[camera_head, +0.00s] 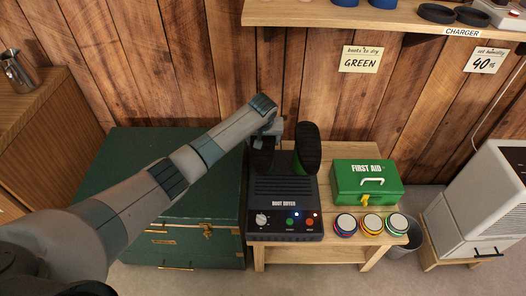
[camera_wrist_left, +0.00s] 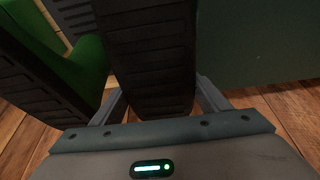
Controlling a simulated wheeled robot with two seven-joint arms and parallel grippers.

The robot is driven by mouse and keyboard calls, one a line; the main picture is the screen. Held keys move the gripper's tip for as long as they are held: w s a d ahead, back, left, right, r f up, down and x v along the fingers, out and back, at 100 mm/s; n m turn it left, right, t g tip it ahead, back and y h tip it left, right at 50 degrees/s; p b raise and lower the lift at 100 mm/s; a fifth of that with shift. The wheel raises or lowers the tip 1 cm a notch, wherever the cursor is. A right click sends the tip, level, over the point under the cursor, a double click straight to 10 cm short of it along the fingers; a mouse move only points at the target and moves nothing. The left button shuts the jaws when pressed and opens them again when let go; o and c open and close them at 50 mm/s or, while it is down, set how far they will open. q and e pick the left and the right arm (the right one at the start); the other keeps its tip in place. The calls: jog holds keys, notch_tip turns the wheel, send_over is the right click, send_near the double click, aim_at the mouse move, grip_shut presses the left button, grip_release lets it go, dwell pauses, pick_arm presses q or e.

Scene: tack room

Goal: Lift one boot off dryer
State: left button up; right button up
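The boot dryer (camera_head: 284,190) is a dark box with a knob and lit buttons, on a low wooden bench. Two boots with black ribbed soles and green uppers stand upside down on it, the left boot (camera_head: 262,161) and the right boot (camera_head: 307,148). My left gripper (camera_head: 268,135) is at the left boot and partly covers it. In the left wrist view that boot's sole (camera_wrist_left: 150,60) lies between my two fingers (camera_wrist_left: 160,95). Both fingers are close to its sides; contact is unclear. The other boot (camera_wrist_left: 85,65) is beside it. My right gripper is not in view.
A green first aid box (camera_head: 367,183) and several round tins (camera_head: 371,223) stand right of the dryer on the bench (camera_head: 385,160). A green chest (camera_head: 200,235) is left, under my arm. A wall shelf (camera_head: 350,15) overhangs behind. A white cabinet (camera_head: 485,200) stands far right.

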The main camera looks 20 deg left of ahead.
pick_arm(q)
jog(key=shift+r, duration=0.1)
jog(key=c, duration=0.7)
jog(key=shift+w+r, duration=0.1)
jog(key=shift+r, duration=0.5)
notch_tip(320, 180, up, 7)
jog(key=shift+r, duration=0.85)
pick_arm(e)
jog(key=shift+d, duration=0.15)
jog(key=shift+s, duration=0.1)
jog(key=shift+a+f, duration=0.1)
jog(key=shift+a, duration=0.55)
